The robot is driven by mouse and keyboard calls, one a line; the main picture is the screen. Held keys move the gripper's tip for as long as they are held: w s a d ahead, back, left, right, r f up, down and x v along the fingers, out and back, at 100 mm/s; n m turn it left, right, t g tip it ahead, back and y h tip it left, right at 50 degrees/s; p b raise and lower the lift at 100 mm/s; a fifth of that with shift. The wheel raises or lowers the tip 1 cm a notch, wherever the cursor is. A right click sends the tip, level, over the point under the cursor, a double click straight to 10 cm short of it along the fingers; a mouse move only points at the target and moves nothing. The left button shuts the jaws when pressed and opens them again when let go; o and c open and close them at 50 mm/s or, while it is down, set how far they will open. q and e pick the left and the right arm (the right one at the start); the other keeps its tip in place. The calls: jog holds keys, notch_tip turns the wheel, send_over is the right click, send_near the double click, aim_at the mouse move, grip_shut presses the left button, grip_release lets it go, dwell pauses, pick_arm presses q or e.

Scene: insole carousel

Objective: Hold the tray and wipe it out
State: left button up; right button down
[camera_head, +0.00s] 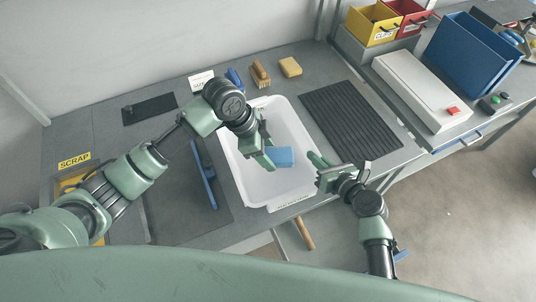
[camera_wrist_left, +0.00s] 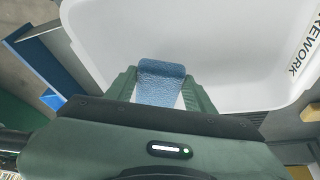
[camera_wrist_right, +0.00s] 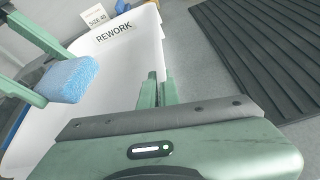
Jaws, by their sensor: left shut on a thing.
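The white tray (camera_head: 300,128), labelled REWORK, lies on the grey bench, its inside facing up. My left gripper (camera_head: 268,152) is shut on a blue textured sponge (camera_head: 283,157) and holds it inside the tray, at the right part. Whether the sponge touches the tray is hard to tell. The sponge also shows between the left fingers in the left wrist view (camera_wrist_left: 161,82) and at the left of the right wrist view (camera_wrist_right: 68,80). My right gripper (camera_wrist_right: 159,90) is at the tray's right rim, its fingers a small gap apart. Whether they grip the rim is unclear.
A black ribbed mat (camera_head: 350,118) lies right of the tray. A blue-handled tool (camera_head: 205,175) lies left of it on a dark mat. A brush (camera_head: 260,73) and a yellow block (camera_head: 290,67) stand behind. A SCRAP bin (camera_head: 70,182) is at far left.

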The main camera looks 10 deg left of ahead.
dwell(0.3)
jog(key=c, duration=1.6)
grip_release()
jog(key=v, duration=1.2)
pick_arm(q)
jog(key=shift+s+d+f, duration=0.1)
pick_arm(e)
jog(key=shift+s+d+f, duration=0.1)
